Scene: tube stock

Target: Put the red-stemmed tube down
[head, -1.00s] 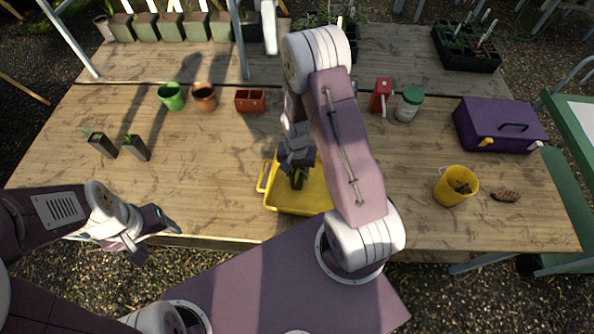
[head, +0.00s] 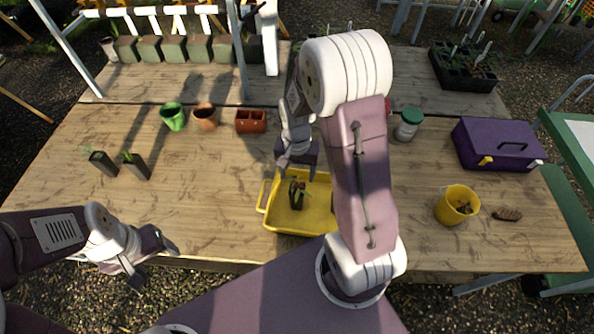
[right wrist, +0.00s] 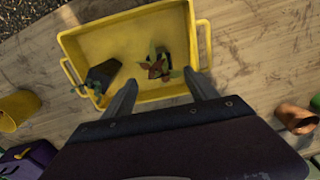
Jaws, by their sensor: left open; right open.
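The red-stemmed tube (head: 296,199), a dark tube with reddish and green leaves, stands in the yellow tray (head: 266,216). In the right wrist view the tube (right wrist: 157,66) shows from above, near the tray wall (right wrist: 204,40). My right gripper (head: 297,170) is open and empty beyond and above the tube; its two fingers (right wrist: 163,92) show apart in the right wrist view. A second dark tube (right wrist: 103,74) is in the tray there, hidden by my arm in the head view. My left gripper (head: 156,260) is open and empty near the table's front edge.
Two dark tubes (head: 103,163) (head: 137,166) stand at the table's left. A yellow bucket (head: 456,205) and purple box (head: 497,144) are right. Table left of the tray is clear.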

